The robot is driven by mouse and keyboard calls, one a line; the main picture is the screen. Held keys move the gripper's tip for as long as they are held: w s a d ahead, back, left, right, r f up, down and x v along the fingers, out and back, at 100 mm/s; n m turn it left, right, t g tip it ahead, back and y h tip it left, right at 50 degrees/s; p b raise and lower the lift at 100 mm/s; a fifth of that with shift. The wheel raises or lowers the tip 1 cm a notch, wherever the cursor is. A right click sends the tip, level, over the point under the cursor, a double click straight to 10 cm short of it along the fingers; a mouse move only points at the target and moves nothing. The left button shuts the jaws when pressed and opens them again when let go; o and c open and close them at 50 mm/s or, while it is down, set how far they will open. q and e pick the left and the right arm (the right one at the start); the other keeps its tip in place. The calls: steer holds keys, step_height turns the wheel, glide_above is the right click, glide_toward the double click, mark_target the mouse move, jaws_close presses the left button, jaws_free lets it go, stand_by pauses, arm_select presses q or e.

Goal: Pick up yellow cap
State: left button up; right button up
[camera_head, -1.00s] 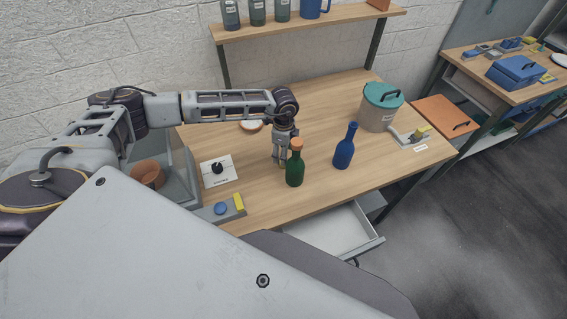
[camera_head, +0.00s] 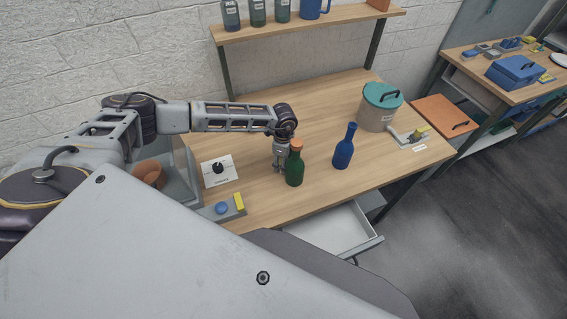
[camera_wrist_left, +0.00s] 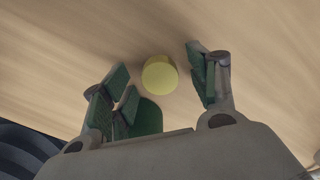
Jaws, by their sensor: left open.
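A round yellow cap (camera_wrist_left: 160,75) shows in the left wrist view between and slightly beyond the fingertips, apparently on the wooden tabletop. I cannot make it out in the head view. My left gripper (camera_head: 279,168) points down just left of the green bottle (camera_head: 295,170), close to it; I cannot tell if they touch. In the left wrist view the gripper (camera_wrist_left: 160,82) is open, with green-padded fingers on either side of the cap and nothing held. A rounded dark green shape below the cap is unclear. My right gripper is not in view.
The green bottle has an orange top. A blue bottle (camera_head: 345,147) stands to its right. A white card with a black knob (camera_head: 218,169), a blue button (camera_head: 221,208) and a yellow block (camera_head: 239,202) lie left. A teal-lidded bin (camera_head: 379,108) stands back right. A drawer (camera_head: 335,232) hangs open.

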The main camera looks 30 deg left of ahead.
arm_select(q)
steer(key=c, duration=0.7)
steer(key=shift+c, duration=0.2)
steer(key=shift+r, duration=0.1)
step_height(320, 180, up, 26)
steer(key=b, duration=0.5)
steer(key=shift+r, duration=0.9)
